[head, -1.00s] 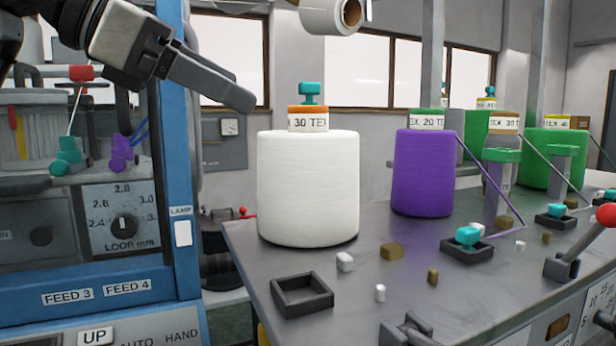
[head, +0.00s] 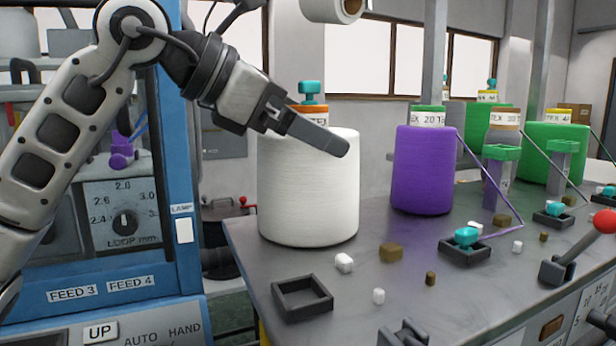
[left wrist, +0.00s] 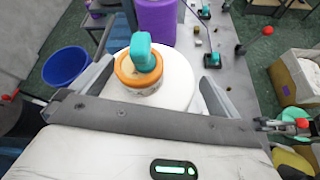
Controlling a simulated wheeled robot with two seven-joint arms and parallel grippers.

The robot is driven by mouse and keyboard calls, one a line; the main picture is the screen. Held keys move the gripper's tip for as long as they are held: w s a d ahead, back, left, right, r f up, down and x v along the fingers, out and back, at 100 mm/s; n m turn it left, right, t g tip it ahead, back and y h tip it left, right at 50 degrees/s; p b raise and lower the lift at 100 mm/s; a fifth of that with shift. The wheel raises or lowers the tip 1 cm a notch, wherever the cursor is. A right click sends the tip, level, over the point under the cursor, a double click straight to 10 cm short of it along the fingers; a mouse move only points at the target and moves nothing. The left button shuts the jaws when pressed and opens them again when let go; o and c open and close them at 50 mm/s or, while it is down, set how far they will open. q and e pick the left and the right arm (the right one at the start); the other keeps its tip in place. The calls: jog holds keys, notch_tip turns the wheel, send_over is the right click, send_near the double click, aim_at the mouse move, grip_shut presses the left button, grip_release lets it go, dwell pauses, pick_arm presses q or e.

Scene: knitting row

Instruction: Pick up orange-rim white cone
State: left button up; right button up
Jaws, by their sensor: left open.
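The white cone (head: 308,195) stands upright on the grey table. Its orange rim (head: 309,108) and label are partly hidden behind my left gripper in the head view, and a teal piece (head: 310,87) tops it. My left gripper (head: 335,145) is in front of the cone's upper part in the head view. In the left wrist view the open fingers (left wrist: 150,85) lie on either side of the white cone (left wrist: 181,80), with the orange rim (left wrist: 126,72) and teal top (left wrist: 143,52) between them. Whether the fingers touch the cone cannot be told. My right gripper is not in view.
A purple cone (head: 423,175) stands to the right, with green cones (head: 553,155) farther back. A dark square tray (head: 302,298) and several small blocks (head: 391,252) lie in front. The blue machine frame (head: 175,200) is at left. A red-knobbed lever (head: 604,221) is at right.

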pick_arm(q)
jog(key=c, duration=1.6)
jog(key=shift+r, duration=0.15)
jog(key=shift+c, duration=0.5)
jog(key=shift+r, duration=0.5)
notch_tip(320, 180, up, 9)
jog(key=shift+p, duration=0.35)
